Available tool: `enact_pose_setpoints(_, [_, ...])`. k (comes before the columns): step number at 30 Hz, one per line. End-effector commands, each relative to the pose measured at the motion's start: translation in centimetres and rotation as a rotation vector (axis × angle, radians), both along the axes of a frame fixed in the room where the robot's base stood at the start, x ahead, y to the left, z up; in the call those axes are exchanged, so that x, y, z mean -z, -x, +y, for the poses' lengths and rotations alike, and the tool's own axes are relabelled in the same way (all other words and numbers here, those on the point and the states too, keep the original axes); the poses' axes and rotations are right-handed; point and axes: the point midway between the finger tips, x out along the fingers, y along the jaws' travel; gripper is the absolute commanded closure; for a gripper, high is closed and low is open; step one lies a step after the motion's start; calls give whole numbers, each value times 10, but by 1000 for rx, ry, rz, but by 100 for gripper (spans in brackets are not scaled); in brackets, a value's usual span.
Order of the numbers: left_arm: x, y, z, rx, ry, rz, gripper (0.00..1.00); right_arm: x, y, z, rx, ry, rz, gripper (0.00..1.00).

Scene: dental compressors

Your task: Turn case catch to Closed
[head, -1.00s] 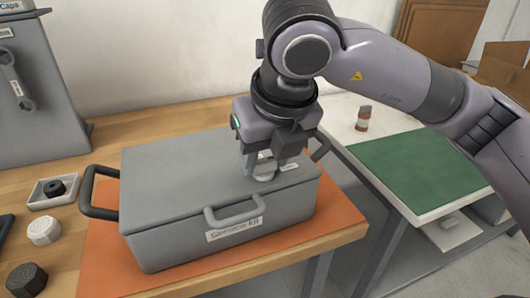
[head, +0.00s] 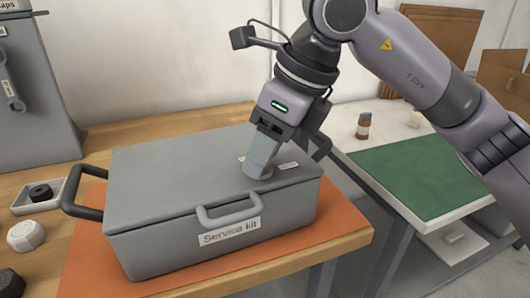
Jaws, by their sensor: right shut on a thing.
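The grey service kit case (head: 165,190) sits with its lid down on an orange mat. The case catch (head: 258,172) is a small round grey piece on top of the lid, toward the right side, with small white labels (head: 289,165) beside it. My right gripper (head: 260,168) points down at the catch and is shut on it. The fingers hide part of the catch, and the label text there is too small to read. My left gripper is not in view.
The case has a front handle (head: 229,212) and a dark side handle (head: 82,192). A side table with a green mat (head: 425,173) and a small bottle (head: 363,126) stands at the right.

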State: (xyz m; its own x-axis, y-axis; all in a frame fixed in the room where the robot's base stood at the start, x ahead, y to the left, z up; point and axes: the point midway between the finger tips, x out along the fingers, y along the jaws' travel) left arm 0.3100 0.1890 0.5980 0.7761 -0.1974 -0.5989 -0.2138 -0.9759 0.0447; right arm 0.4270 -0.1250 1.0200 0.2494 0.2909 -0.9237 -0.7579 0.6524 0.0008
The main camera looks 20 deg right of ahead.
Motion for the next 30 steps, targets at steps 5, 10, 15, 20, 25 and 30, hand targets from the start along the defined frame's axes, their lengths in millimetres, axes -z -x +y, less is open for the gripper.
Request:
enact_pose_setpoints(5, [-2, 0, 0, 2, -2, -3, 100, -1, -2, -1, -163, -3, 1, 86])
enact_pose_setpoints(10, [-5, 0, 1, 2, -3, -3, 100, -2, -2, -1, -325, -3, 0, 86])
enact_pose_setpoints(15, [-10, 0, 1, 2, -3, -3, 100, -2, -3, -1, -480, -3, 0, 86])
enact_pose_setpoints(20, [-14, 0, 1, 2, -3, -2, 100, -2, -4, -1, -604, -2, -1, 86])
enact_pose_setpoints(25, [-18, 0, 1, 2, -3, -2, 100, -2, -4, -1, -707, -1, -1, 86])
enact_pose_setpoints(30, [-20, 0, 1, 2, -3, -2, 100, -1, -5, -1, -774, 0, -3, 86])
